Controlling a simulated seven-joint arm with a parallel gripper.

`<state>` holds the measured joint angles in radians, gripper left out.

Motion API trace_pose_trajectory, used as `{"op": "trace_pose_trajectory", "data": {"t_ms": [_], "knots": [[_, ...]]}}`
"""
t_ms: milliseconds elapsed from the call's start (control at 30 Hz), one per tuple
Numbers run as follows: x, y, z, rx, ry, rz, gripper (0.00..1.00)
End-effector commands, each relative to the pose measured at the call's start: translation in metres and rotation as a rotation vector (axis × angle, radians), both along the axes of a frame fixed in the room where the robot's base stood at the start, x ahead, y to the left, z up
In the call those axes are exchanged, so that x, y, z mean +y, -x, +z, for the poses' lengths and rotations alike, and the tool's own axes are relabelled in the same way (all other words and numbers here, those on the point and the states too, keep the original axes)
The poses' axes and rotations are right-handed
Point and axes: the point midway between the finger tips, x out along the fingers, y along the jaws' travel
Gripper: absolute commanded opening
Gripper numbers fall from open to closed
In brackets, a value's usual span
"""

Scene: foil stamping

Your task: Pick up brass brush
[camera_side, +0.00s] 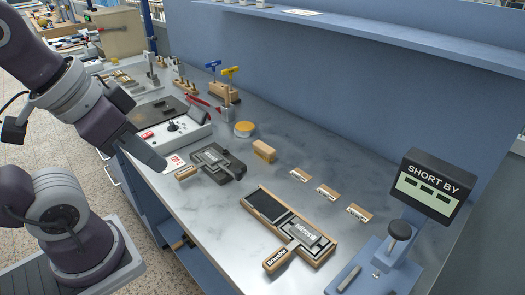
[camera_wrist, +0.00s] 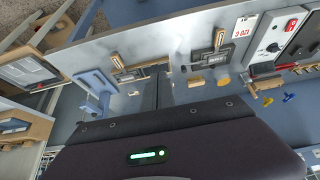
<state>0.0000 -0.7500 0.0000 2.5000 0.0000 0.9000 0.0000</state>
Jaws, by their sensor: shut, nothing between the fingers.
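I cannot surely identify the brass brush. A small tan block (camera_side: 264,151) lies on the bench beyond the black plate and may be a brush, but its bristles cannot be made out. It also shows small in the wrist view (camera_wrist: 196,82). My gripper (camera_wrist: 158,88) is shut and empty, its dark fingers reaching up from the bottom of the wrist view. In the side view my arm's end hangs at the bench's left edge, apart from the tan block. The fingertips are not clear there.
A wooden-framed tray (camera_side: 247,206) with a wooden-handled type holder lies near the front. A black plate (camera_side: 229,164) with another holder, a round yellow tin (camera_side: 244,129), a white control box (camera_side: 178,132) and a tool rack (camera_side: 224,94) stand farther back.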

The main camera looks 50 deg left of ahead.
Motion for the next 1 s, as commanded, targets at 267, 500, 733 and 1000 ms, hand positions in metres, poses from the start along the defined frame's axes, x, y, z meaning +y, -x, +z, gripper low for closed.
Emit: {"op": "trace_pose_trajectory", "data": {"t_ms": [267,500,733,1000], "knots": [[0.0,0.0,0.0,0.0,0.0,0.0,0.14],[0.0,0.0,0.0,0.0,0.0,0.0,0.53],[0.0,0.0,0.0,0.0,0.001,0.002,0.53],[0.02,-0.118,0.036,0.15,0.204,0.425,0.53]]}}
